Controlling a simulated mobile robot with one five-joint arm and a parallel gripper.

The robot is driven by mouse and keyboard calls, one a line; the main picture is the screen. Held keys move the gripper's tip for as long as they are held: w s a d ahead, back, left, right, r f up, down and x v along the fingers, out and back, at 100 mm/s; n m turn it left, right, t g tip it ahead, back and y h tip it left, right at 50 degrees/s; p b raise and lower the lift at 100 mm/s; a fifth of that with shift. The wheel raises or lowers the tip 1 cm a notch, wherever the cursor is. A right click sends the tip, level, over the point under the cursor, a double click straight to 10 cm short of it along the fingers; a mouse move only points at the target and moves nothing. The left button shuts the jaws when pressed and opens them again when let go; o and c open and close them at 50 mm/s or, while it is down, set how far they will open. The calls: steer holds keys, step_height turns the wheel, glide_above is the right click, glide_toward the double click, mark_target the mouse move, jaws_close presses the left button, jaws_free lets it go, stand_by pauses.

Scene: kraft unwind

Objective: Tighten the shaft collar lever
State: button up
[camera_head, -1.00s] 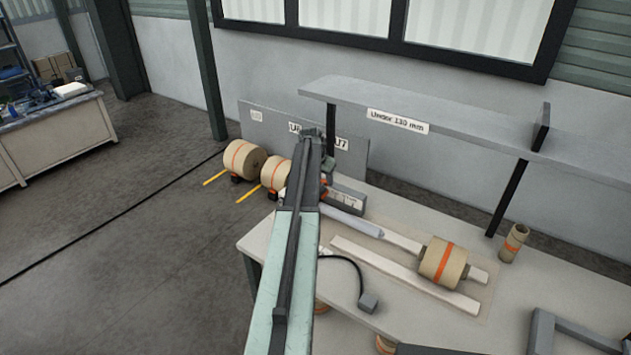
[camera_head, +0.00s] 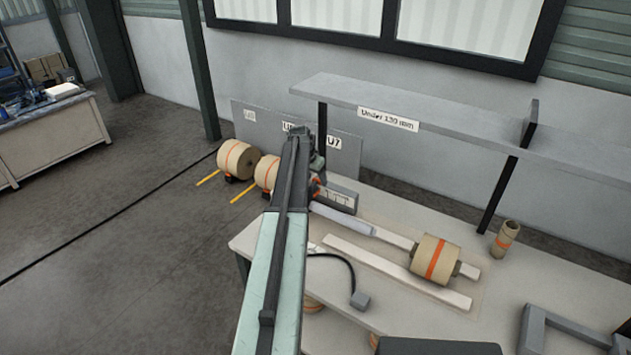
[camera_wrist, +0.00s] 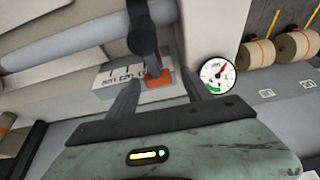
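My gripper (camera_wrist: 161,82) is open in the wrist view, its two dark fingers apart. An orange piece (camera_wrist: 159,78) shows between the fingertips, under a dark lever-like bar with a rounded end (camera_wrist: 142,36). I cannot tell whether the fingers touch either. My arm hides the gripper tips and lever there.
A round gauge (camera_wrist: 217,75) sits just right of the fingers. A labelled block (camera_head: 340,196) adjoins the collar. The bench (camera_head: 400,318) carries a black cable (camera_head: 345,262) and a cardboard core (camera_head: 505,239). A shelf (camera_head: 440,118) overhangs the back. Floor rolls (camera_head: 236,160) stand left.

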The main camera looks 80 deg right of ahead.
mark_target(312, 185)
steer(key=shift+s, duration=0.1)
steer(key=p+v, duration=0.7)
steer(key=v, duration=0.1)
steer(key=shift+f, duration=0.1)
